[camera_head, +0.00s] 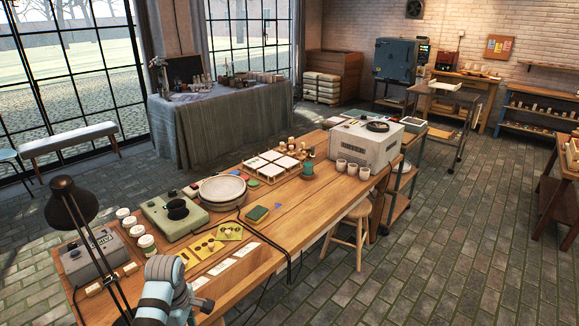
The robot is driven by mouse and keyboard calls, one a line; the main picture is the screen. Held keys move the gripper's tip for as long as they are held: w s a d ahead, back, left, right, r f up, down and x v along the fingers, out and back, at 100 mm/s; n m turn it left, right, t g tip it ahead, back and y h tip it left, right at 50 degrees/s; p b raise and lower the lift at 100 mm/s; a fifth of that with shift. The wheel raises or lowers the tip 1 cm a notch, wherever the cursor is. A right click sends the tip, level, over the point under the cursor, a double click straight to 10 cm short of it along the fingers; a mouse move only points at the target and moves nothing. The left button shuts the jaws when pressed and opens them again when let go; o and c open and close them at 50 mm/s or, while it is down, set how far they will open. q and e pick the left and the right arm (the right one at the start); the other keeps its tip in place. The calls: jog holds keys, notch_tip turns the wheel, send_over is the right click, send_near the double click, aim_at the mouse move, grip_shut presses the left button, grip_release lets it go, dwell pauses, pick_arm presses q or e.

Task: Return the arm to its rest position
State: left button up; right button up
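A blue-grey and black part of one of my arms (165,284) rises at the bottom left, in front of the workbench's near edge. I make out only its rounded joint and links. No gripper fingers show clearly on it, and no second arm is in view. The wooden workbench (310,212) runs from the lower left toward the upper right. A round pale plate (222,188) lies on it beside a green machine with a black knob (176,212).
A black desk lamp (72,203) and a grey box (93,257) stand near the arm. Yellow palettes (208,246) and white tiles (238,258) lie close by. A grey kiln-like box (365,145) and several cups stand farther along. A stool (350,232) stands beside the bench; the right floor is open.

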pick_arm(q)
jog(key=s+a+f+m, duration=0.1)
jog(key=s+f+m, duration=0.2)
jog(key=s+f, duration=0.35)
jog(key=s+f+m, duration=0.3)
jog(key=s+f, duration=0.1)
jog(key=f, duration=0.6)
jog(key=s+a+f+m, duration=0.1)
jog(key=s+f+m, duration=0.2)
jog(key=s+f, duration=0.4)
jog(key=s+f+m, duration=0.4)
jog(key=s+f, duration=0.1)
jog(key=s, duration=0.6)
jog(key=s+f+m+t, duration=0.1)
jog(key=s+f+m, duration=0.3)
jog(key=s, duration=0.8)
jog(key=shift+s+f+m+y, duration=0.25)
jog(key=shift+f+m+y, duration=0.1)
jog(key=shift+m+y, duration=0.05)
pick_arm(e)
jog(key=shift+w, duration=0.55)
pick_arm(q)
jog(key=shift+a, duration=0.1)
